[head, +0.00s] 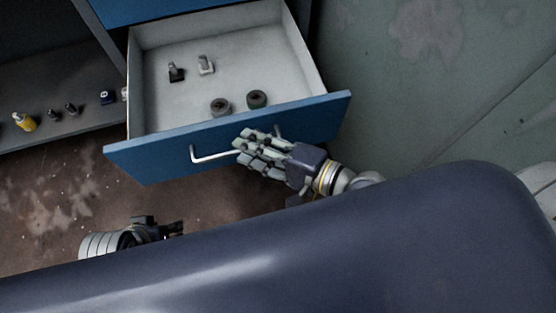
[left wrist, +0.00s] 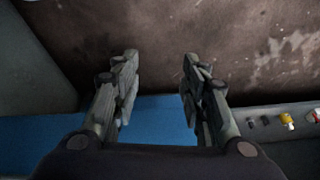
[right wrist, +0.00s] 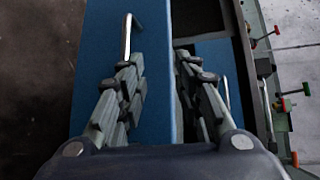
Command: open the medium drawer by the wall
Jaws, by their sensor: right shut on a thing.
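The medium drawer (head: 137,75) stands pulled out from the cabinet, its inside open to view. Its blue front (head: 150,165) carries a pale bar handle (head: 212,157). In the right wrist view the handle (right wrist: 127,35) runs behind the left finger of my right gripper (right wrist: 158,75). My left gripper (head: 180,228) is apart from the drawer, at the lower left. Its fingers (left wrist: 160,75) are spread with nothing between them.
Inside the drawer lie two dark round parts (head: 257,98) and two small upright parts (head: 206,65). A shelf on the left holds a yellow bottle (head: 25,122) and several small items. The greenish wall (head: 420,60) is on the right. Brown floor (head: 50,210) lies clear before the shelf.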

